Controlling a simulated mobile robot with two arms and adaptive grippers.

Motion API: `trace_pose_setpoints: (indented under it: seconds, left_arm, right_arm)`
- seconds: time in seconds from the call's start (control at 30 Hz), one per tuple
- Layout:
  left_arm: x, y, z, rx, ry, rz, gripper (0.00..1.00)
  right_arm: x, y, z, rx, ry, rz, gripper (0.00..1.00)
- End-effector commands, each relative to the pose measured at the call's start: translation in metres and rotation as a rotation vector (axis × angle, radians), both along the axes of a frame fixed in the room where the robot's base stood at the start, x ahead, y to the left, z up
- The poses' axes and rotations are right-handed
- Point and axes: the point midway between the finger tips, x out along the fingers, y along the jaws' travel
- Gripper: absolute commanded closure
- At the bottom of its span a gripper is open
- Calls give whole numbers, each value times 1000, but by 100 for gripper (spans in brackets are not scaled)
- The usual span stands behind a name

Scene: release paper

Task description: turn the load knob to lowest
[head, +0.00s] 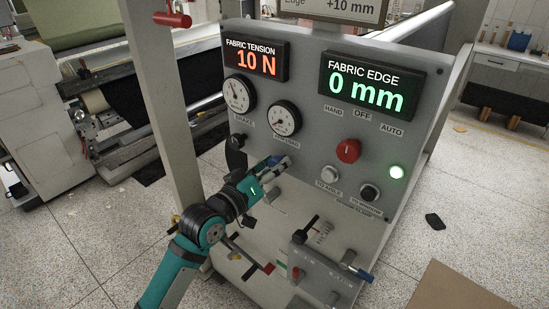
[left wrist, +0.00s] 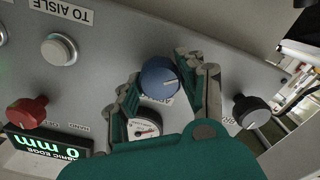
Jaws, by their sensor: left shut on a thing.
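My left gripper (head: 279,163) reaches the grey control panel (head: 310,140) below the right-hand gauge (head: 284,118). In the left wrist view its fingers lie on either side of a blue knob (left wrist: 160,77) and are shut on it. The knob has a pale pointer line, and its label is mostly hidden. In the head view the gripper largely hides this knob. The fabric tension display (head: 255,62) reads 10 N. My right gripper is not in view.
A black knob (head: 237,142) sits left of the gripper. A red selector knob (head: 348,150), two push buttons and a lit green lamp (head: 397,172) are to the right. The fabric edge display (head: 367,87) reads 0 mm. Levers with black and blue handles stand below.

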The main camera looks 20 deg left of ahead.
Motion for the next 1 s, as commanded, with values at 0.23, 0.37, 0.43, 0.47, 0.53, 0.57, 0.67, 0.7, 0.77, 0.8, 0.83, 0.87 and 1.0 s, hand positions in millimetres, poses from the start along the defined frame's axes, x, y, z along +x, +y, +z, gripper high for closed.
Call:
trace_pose_setpoints:
  seconds: [0.23,0.37,0.43,0.47,0.53,0.57,0.67,0.7,0.77,0.8,0.83,0.87,1.0]
  left_arm:
    - [0,0,1,-120,45,2,93]
    - [0,0,0,-155,58,0,93]
    - [0,0,0,-166,60,0,93]
    - [0,0,0,-170,62,0,93]
    - [0,0,0,-176,64,0,93]
    - [0,0,0,-178,64,0,93]
    - [0,0,0,-180,65,0,93]
    - [0,0,0,-180,65,0,93]
    - [0,0,0,-180,65,0,93]
    - [0,0,0,-179,65,0,93]
    - [0,0,0,-179,65,0,93]
    - [0,0,0,-179,65,0,93]
    - [0,0,0,-179,64,1,50]
  right_arm:
    - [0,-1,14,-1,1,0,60]
    - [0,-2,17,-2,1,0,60]
    - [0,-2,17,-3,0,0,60]
    - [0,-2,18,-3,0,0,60]
    - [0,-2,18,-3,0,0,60]
    - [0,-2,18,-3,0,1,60]
    - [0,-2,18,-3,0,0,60]
    - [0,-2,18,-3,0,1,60]
    - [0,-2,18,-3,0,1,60]
    - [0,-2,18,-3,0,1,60]
    - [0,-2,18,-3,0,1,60]
    - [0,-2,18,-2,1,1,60]
    - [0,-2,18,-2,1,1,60]
